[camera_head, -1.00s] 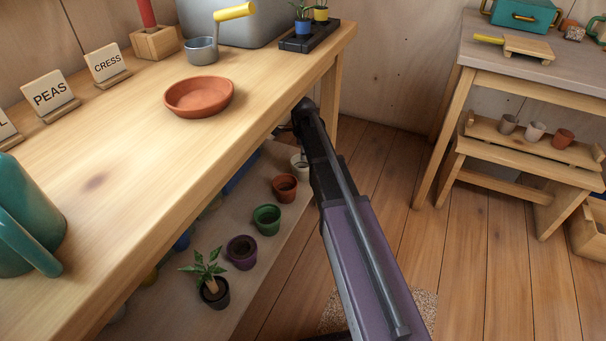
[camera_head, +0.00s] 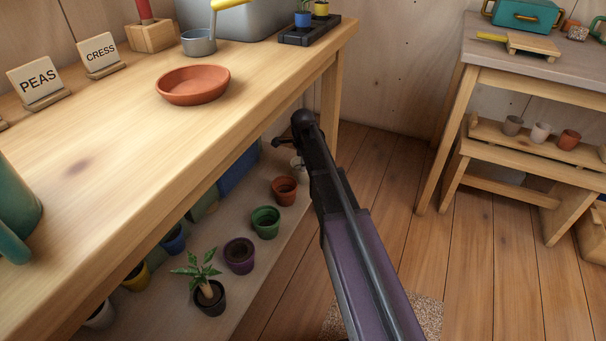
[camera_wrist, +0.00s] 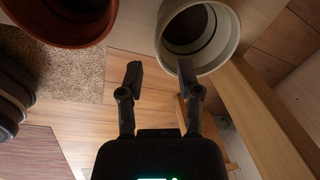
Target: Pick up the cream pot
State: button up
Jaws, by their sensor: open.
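The cream pot (camera_wrist: 212,48) is at the top of the wrist view, its round open mouth and dark inside facing the camera. In the head view the cream pot (camera_head: 296,163) stands at the far end of the lower shelf, partly hidden by my arm. My gripper (camera_wrist: 160,70) is open with nothing between its fingers. In the wrist view the right fingertip overlaps the pot's lower rim, and the left fingertip is left of the pot. I cannot tell whether they touch. In the head view my gripper (camera_head: 283,142) is small and dark beside the bench edge.
A terracotta pot (camera_head: 284,190) is the cream pot's neighbour, followed by a green pot (camera_head: 265,222) and a purple pot (camera_head: 239,255). The workbench top (camera_head: 120,140) overhangs the lower shelf (camera_head: 255,285). Open plank floor (camera_head: 465,270) lies to the right.

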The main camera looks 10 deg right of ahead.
aim_at(302, 173)
jog(key=shift+w+a+f+b, duration=0.1)
jog(key=shift+w+f+b, duration=0.05)
jog(key=shift+f+b, duration=1.15)
jog(key=shift+w+f+b, duration=0.15)
jog(key=shift+f+b, duration=1.15)
grip_shut()
